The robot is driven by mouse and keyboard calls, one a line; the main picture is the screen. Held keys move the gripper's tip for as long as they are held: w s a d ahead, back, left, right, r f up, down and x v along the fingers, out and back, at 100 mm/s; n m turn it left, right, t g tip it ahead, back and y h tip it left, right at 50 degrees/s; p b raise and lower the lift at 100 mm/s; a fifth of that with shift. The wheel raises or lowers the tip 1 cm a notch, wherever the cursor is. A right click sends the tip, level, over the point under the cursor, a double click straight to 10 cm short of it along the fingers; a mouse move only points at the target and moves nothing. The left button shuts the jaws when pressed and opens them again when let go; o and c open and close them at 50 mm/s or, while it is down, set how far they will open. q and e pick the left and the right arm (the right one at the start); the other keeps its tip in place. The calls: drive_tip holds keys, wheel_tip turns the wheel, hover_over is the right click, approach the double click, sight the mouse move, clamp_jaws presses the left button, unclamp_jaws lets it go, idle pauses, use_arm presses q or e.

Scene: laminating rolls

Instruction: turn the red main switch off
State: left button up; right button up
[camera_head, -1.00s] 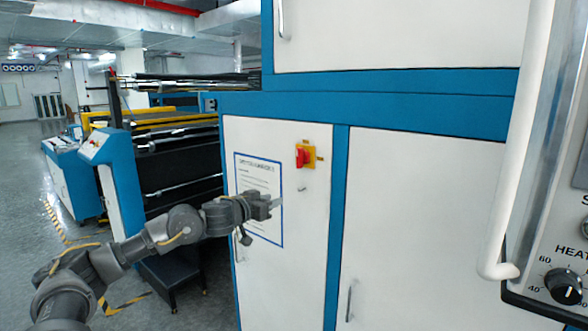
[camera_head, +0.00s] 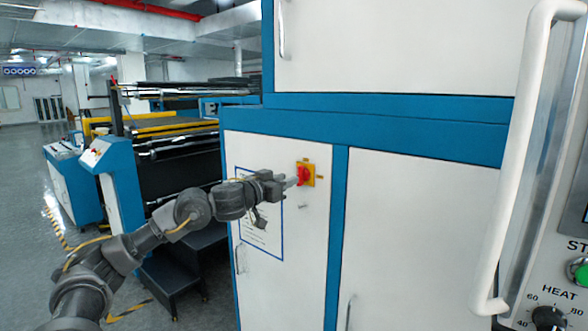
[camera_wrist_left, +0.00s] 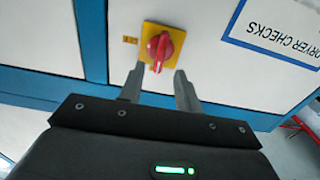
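The red main switch (camera_head: 304,175) is a red knob on a yellow plate on the white cabinet door. It also shows in the left wrist view (camera_wrist_left: 160,50), with its knob slightly tilted from upright. My left gripper (camera_head: 292,182) is at the switch from the left. In the left wrist view my left gripper (camera_wrist_left: 158,78) has its two fingers apart, one on each side below the knob, with nothing held between them. Whether the fingertips touch the plate I cannot tell. My right gripper is not in view.
A blue-framed notice (camera_head: 262,230) is on the door, partly hidden by my left arm. A white handle bar (camera_head: 515,170) and a panel with a heat dial (camera_head: 548,318) stand close at the right. Rollers and blue consoles (camera_head: 118,185) are at the left.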

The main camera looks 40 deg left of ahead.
sight(301, 175)
use_arm(q)
drive_tip(key=shift+w+p, duration=0.7)
drive_tip(key=shift+w, duration=1.6)
clamp_jaws()
